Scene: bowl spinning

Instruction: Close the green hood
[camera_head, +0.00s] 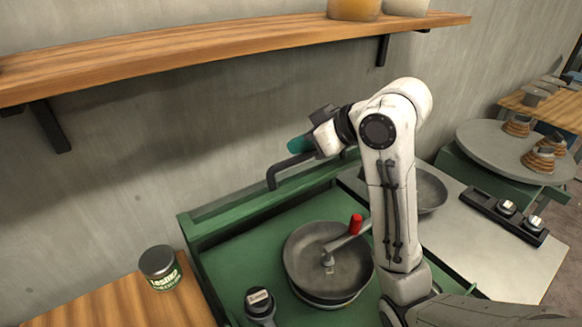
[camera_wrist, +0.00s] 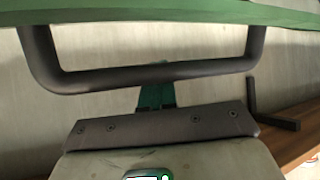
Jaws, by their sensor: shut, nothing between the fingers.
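The green hood (camera_head: 250,205) is raised at the back of the green unit, against the wall, and its edge also crosses the top of the wrist view (camera_wrist: 150,12). Its dark bar handle (camera_head: 272,178) sticks up from the hood. In the wrist view the handle (camera_wrist: 90,80) spans the picture as a U shape. My gripper (camera_head: 296,146) has teal fingers, shut and empty, just above the handle in the head view. In the wrist view the fingertips (camera_wrist: 157,90) reach the handle's middle and are partly hidden there. I cannot tell whether they touch it.
A grey metal bowl (camera_head: 310,260) with a red-knobbed crank (camera_head: 355,224) sits in the green unit. A labelled jar (camera_head: 159,268) stands on the wooden counter at left. A wooden shelf (camera_head: 220,48) runs above my arm. A second bowl (camera_head: 431,190) is at right.

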